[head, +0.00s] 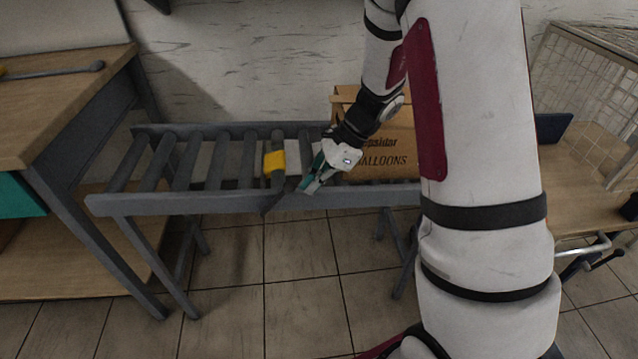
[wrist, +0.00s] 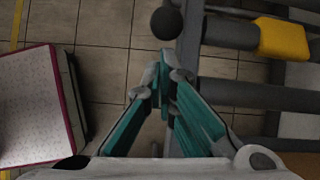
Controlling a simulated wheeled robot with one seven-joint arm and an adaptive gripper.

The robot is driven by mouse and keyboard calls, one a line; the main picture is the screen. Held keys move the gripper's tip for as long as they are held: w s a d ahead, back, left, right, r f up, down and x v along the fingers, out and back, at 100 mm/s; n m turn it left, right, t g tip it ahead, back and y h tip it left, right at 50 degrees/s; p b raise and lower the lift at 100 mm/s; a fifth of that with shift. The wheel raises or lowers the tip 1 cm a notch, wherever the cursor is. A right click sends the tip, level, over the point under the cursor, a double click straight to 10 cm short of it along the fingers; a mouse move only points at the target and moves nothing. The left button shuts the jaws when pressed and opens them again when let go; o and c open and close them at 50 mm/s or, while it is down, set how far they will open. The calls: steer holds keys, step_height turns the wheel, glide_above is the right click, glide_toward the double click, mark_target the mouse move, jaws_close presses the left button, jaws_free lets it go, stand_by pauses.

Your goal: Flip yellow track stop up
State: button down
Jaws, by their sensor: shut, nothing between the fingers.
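The yellow track stop (head: 274,161) sits on the roller track, left of the box. It also shows at the upper right of the wrist view (wrist: 283,38), on a dark bar across the track. A dark round knob (wrist: 166,22) stands out at the track's front rail, in line with that bar. My gripper (head: 308,189), with teal fingers, is at the front rail, right of the yellow stop and apart from it. In the wrist view its fingertips (wrist: 165,65) come together, empty, just short of the knob.
A cardboard box marked "BALLOONS" (head: 385,150) rests on the track behind and right of my gripper. The grey roller track (head: 150,204) runs left to a wooden table (head: 60,105). A wooden bench (head: 575,200) with a wire cage stands right. The tiled floor before the track is clear.

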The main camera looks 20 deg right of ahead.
mark_target(285, 185)
steer(key=shift+a+r+p, duration=0.1)
steer(key=shift+r+p, duration=0.05)
steer(key=shift+p, duration=0.15)
steer(key=shift+w+a+r+h+p, duration=0.1)
steer(key=shift+r+h+p, duration=0.15)
steer(key=shift+p, duration=0.35)
steer(key=shift+a+r+h+p, duration=0.25)
steer(key=shift+h+p, duration=0.1)
steer(key=shift+p, duration=0.45)
steer(key=a+r+p, duration=0.1)
steer(key=p, duration=0.1)
steer(key=r+g+h+p, duration=0.1)
steer(key=p, duration=0.1)
steer(key=shift+w+a+p, duration=0.2)
steer(key=shift+a+p, duration=0.2)
steer(key=a+h+p, duration=0.1)
steer(key=p, duration=0.1)
steer(key=a+r+h+p, duration=0.1)
steer(key=w+h+p, duration=0.1)
steer(key=p, duration=0.1)
steer(key=shift+a+r+g+p, duration=0.35)
steer(key=shift+a+g, duration=0.05)
steer(key=w+a+g+h+b, duration=0.2)
steer(key=w+a+h, duration=0.2)
steer(key=a, duration=0.8)
steer(key=shift+w+a+h+b, duration=0.15)
steer(key=shift+a+h+b, duration=0.2)
steer(key=shift+h, duration=1.05)
